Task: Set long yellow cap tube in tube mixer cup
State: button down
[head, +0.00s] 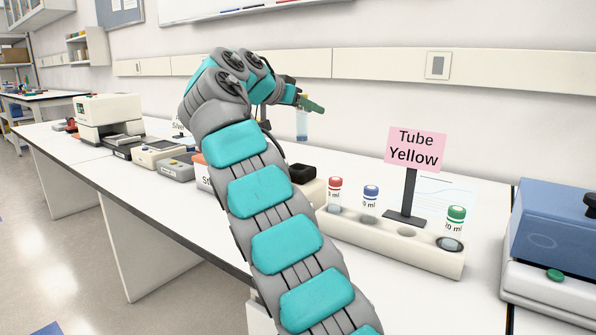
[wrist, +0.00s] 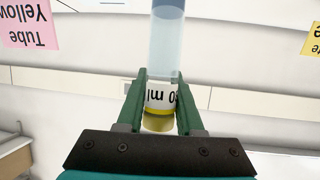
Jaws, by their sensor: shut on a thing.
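My gripper (head: 311,104) is raised above the bench at the far side of my arm. In the wrist view my gripper (wrist: 160,92) is shut on the long yellow cap tube (wrist: 165,45), with its green fingers around the white label near the yellow cap. The tube's clear body hangs below the fingers in the head view (head: 302,126), about upright. A small device with a black top (head: 302,173) stands on the bench below, partly hidden by my arm. It may be the tube mixer; its cup opening cannot be made out.
A white rack (head: 360,237) holds red, blue and green capped tubes, with an empty hole (head: 407,233) before the pink "Tube Yellow" sign (head: 416,148). A blue machine (head: 555,235) stands at right. Several devices line the bench at left, including a white one (head: 108,112).

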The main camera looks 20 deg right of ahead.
jog(key=f+b, duration=0.1)
jog(key=s+f+b, duration=0.1)
jog(key=shift+a+f+b, duration=0.35)
notch_tip(320, 180, down, 2)
jog(key=shift+g+b, duration=0.3)
jog(key=shift+b, duration=0.05)
send_over(307, 165)
jog(key=shift+f+b, duration=0.3)
jog(key=shift+f, duration=2.05)
